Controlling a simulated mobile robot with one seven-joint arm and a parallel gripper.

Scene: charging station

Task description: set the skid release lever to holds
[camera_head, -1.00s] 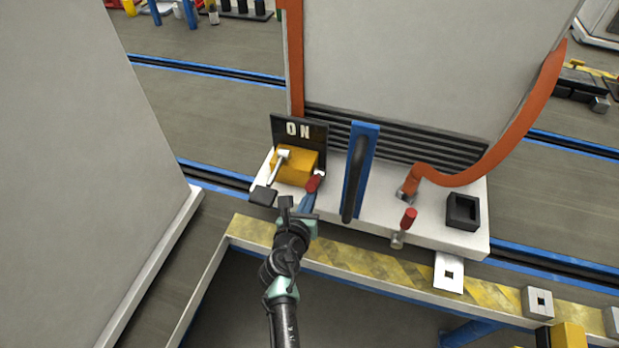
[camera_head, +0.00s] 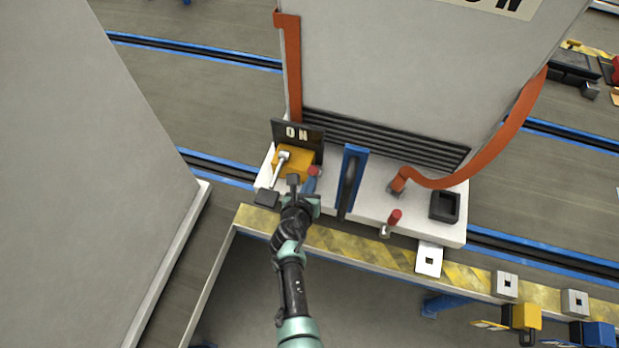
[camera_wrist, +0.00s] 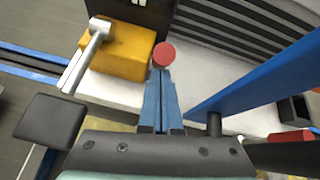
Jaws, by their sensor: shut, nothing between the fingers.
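A short red-capped lever (camera_head: 314,172) stands on the white skid, right of a yellow box with an ON plate behind it. In the wrist view its round red end (camera_wrist: 163,55) faces the camera. My gripper (camera_head: 309,185) is shut, its blue fingers pressed together with nothing between them. The fingertips (camera_wrist: 162,76) are right at the red end; I cannot tell whether they touch it. The lever's base is hidden. A second red-handled lever (camera_head: 393,218) stands at the skid's front edge. I cannot tell from any label which is the skid release lever.
The yellow box (camera_head: 293,160) carries a silver handle (camera_head: 279,168) close left of my gripper. A blue upright bar (camera_head: 351,182) stands close right. An orange cable (camera_head: 470,182) ends on the skid (camera_head: 370,210). A grey cabinet wall fills the left.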

